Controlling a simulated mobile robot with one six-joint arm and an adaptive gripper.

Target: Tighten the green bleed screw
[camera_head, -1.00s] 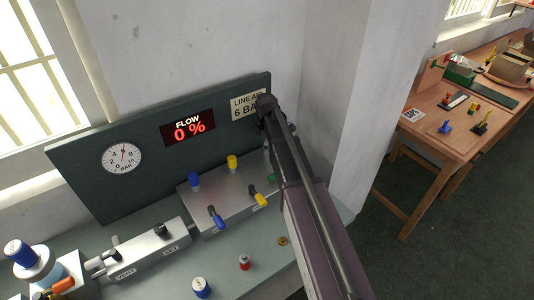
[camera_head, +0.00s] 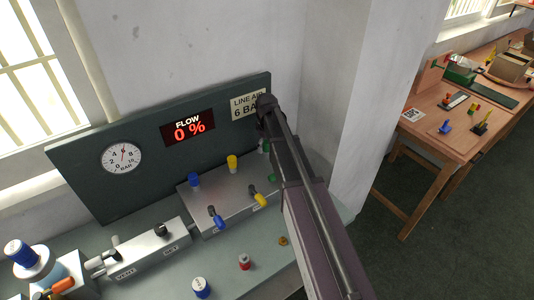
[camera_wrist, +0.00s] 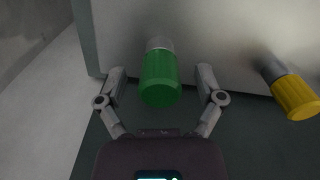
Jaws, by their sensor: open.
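A green knob (camera_wrist: 160,78) with a pale grey neck shows in the wrist view, projecting from a grey metal surface. My gripper (camera_wrist: 161,76) is open, with one finger on each side of it and a gap visible on both sides. In the head view, a small green part (camera_head: 271,178) shows at the right end of the metal manifold block (camera_head: 222,208), partly behind my arm. My arm hides my fingertips there. I cannot tell whether this is the same green part as in the wrist view.
A yellow knob (camera_wrist: 294,96) is right of the green one in the wrist view. Blue (camera_head: 194,179) and yellow (camera_head: 232,161) knobs stand on the block. The flow display (camera_head: 188,127) reads 0 %. A red-topped part (camera_head: 244,261) and a blue-white part (camera_head: 201,287) stand in front.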

